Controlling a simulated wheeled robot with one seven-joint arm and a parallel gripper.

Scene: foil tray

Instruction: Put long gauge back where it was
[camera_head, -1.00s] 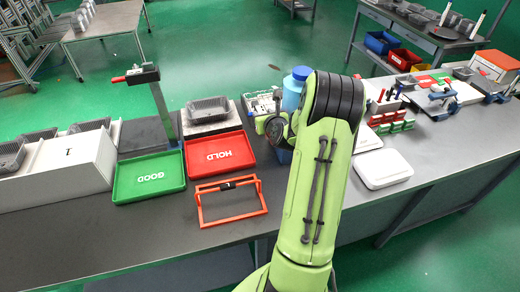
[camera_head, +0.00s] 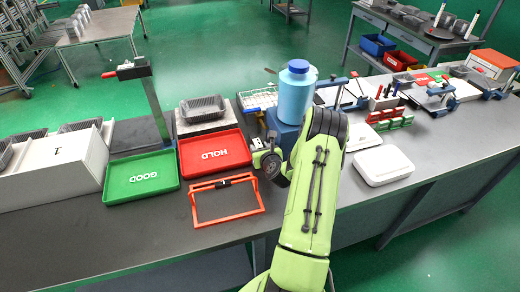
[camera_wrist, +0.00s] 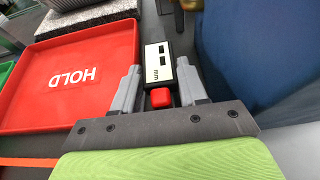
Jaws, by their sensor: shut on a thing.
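My gripper (camera_wrist: 159,78) is shut on a dark gauge (camera_wrist: 159,60) with a pale face marked "mm" and a red button. I take it to be the long gauge. In the head view my gripper (camera_head: 263,153) is partly hidden by my wrist, with a small pale part of the gauge (camera_head: 257,143) showing. It is just right of the red HOLD tray (camera_head: 239,137) and in front of the blue bottle. I cannot tell whether the gauge touches the bench.
A blue bottle (camera_head: 296,92) stands on a dark blue block (camera_head: 282,130) close behind my gripper. A red frame with a black grip (camera_head: 198,208) lies in front of the HOLD tray. The green GOOD tray (camera_head: 115,186) is left. A white lidded box (camera_head: 383,166) is right.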

